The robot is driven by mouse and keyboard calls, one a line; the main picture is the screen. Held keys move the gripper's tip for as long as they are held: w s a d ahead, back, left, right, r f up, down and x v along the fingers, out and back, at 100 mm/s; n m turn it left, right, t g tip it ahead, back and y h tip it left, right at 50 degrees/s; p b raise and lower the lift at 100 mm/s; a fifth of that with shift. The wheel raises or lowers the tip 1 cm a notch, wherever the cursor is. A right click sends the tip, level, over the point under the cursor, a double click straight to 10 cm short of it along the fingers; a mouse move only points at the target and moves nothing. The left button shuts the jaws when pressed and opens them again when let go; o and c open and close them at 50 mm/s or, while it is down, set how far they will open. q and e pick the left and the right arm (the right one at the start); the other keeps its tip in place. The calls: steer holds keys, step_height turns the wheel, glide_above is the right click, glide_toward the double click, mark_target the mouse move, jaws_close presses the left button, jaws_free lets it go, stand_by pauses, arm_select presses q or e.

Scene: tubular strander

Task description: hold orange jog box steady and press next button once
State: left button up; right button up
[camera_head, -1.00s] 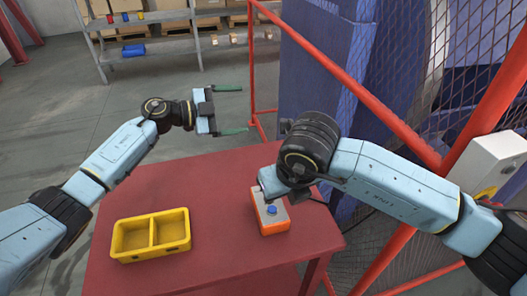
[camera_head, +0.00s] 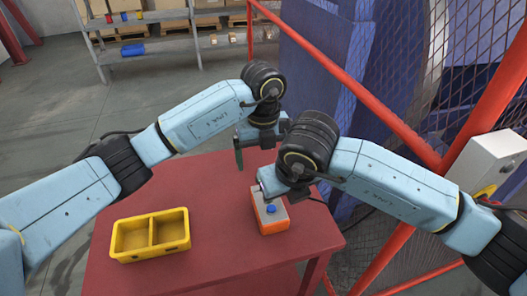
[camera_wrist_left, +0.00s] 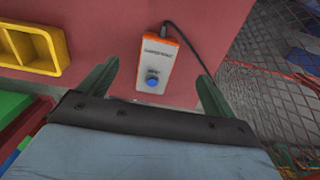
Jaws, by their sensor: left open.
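The orange jog box (camera_head: 271,216) lies on the red table, with a grey face and a blue button (camera_head: 271,210). In the left wrist view the whole box (camera_wrist_left: 158,62) shows, with the blue button (camera_wrist_left: 152,82) at its lower end and a dark cable at its upper end. My left gripper (camera_head: 240,158) is above the table, behind and left of the box in the head view. Its green fingers are open and empty; the box appears between them, apart from them. My right gripper (camera_head: 270,181) is over the far end of the box; its fingers are hidden.
A yellow two-compartment bin (camera_head: 150,236) stands at the left on the red table (camera_head: 215,250). A red-framed mesh guard (camera_head: 375,115) and a grey control box (camera_head: 490,165) are at the right. A shelf (camera_head: 165,50) stands at the back. The table's middle is clear.

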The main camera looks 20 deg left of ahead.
mark_target(268, 207)
arm_select(q)
step_height(268, 207, down, 12)
steer(key=shift+f, duration=0.1)
stand_by(0.5)
steer(key=c, duration=1.2)
steer(key=shift+c, duration=0.2)
arm_select(e)
jaws_close()
stand_by(0.5)
